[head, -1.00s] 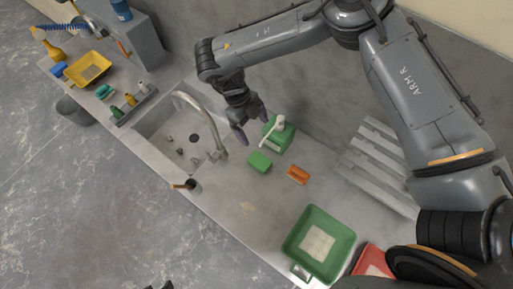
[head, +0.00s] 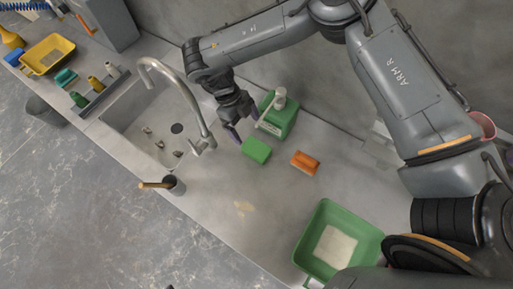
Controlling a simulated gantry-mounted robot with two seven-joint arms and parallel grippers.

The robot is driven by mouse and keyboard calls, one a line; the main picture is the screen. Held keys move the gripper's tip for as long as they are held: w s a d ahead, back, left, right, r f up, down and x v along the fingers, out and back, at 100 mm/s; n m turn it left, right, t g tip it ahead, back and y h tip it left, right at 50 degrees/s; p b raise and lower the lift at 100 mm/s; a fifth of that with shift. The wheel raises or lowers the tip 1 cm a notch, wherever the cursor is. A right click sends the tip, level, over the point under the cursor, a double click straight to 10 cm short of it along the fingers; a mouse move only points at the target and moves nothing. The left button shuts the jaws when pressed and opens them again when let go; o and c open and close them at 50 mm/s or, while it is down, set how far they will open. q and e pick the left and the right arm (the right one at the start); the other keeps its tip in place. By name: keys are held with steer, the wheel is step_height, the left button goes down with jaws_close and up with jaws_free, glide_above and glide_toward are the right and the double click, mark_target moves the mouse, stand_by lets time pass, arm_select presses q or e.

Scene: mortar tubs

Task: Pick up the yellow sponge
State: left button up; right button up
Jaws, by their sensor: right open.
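I see no sponge that is clearly yellow. A green sponge-like block (head: 256,150) lies on the counter right of the sink, and an orange one (head: 304,162) lies to its right. My left gripper is not in view.
A yellow tub (head: 36,65) stands at the upper left. The curved faucet (head: 190,92) rises over the sink beside my right gripper. A cup with a wooden handle (head: 175,185) stands at the front edge. A green tub (head: 370,245) stands lower right.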

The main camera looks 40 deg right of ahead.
mark_target(256, 147)
step_height(256, 147, down, 2)
steer(key=shift+s+f+b, duration=0.1)
steer(key=shift+b, duration=0.25)
steer(key=x, duration=0.9)
steer(key=shift+s+f, duration=0.1)
steer(key=shift+s, duration=0.1)
steer(key=shift+s+d+f, duration=0.1)
steer(key=shift+f, duration=0.25)
steer(key=shift+f, duration=0.25)
steer(key=c, duration=1)
